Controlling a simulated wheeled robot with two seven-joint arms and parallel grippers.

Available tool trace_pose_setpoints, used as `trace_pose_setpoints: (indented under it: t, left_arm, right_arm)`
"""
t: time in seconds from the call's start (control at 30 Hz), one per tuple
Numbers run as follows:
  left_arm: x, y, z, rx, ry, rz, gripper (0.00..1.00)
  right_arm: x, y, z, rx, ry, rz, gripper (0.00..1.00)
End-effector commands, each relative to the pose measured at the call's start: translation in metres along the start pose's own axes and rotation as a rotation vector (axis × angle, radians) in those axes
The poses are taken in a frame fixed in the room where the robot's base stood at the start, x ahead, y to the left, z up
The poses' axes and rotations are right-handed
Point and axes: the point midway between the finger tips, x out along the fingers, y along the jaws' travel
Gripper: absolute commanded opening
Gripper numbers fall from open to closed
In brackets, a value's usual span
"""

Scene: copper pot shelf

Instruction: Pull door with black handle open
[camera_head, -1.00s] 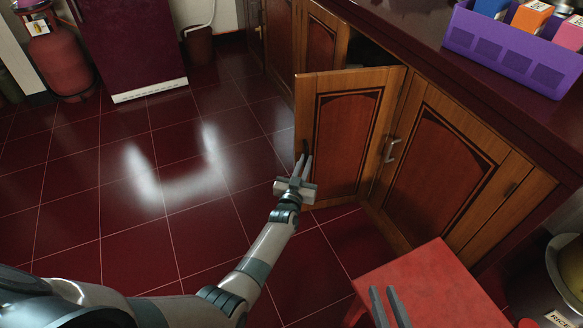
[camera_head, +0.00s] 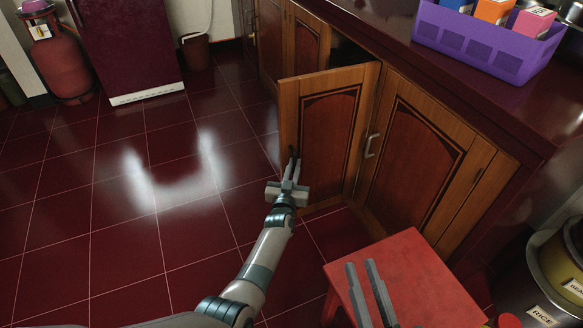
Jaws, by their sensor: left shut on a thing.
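The wooden cabinet door (camera_head: 325,140) with a darker arched panel stands swung out from the cabinet, well open. Its black handle (camera_head: 292,152) is near the free left edge and mostly hidden by my fingers. My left gripper (camera_head: 293,164) is at that edge, shut on the handle, with its arm reaching up from the bottom. My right gripper (camera_head: 361,265) is low in the view in front of the red stool, its two fingers apart with nothing between them.
A red stool (camera_head: 425,275) stands in front of the neighbouring closed door (camera_head: 410,165), which has a silver handle (camera_head: 371,146). Pots (camera_head: 530,285) are at the lower right. A purple basket (camera_head: 485,45) is on the counter. The tiled floor (camera_head: 150,230) at left is clear.

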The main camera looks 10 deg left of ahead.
Motion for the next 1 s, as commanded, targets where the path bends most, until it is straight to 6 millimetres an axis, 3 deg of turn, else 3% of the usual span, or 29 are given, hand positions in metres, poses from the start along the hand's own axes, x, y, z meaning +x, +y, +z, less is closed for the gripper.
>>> trace_pose_setpoints:
  t: [0.03, 0.07, 0.1, 0.17, 1.0]
  left_arm:
    - [0.0026, 0.0158, -0.0066, -0.003, 0.004, 0.019, 0.00]
    - [0.0026, 0.0158, -0.0066, -0.003, 0.004, 0.019, 0.00]
    - [0.0026, 0.0157, -0.0066, -0.003, 0.004, 0.019, 0.17]
    - [0.0025, 0.0149, -0.0065, -0.003, 0.005, 0.018, 0.28]
    - [-0.0012, 0.0069, -0.0026, -0.004, 0.002, 0.008, 0.28]
  right_arm:
    - [0.0001, 0.0001, 0.0000, 0.000, 0.000, 0.000, 0.22]
    - [0.0001, 0.0001, 0.0001, 0.000, 0.000, 0.000, 0.22]
    - [0.0001, 0.0001, 0.0001, 0.000, 0.000, 0.000, 0.22]
    - [0.0001, 0.0001, 0.0000, 0.000, -0.001, 0.000, 0.22]
    - [0.0007, 0.0003, 0.0014, 0.002, -0.015, 0.001, 0.22]
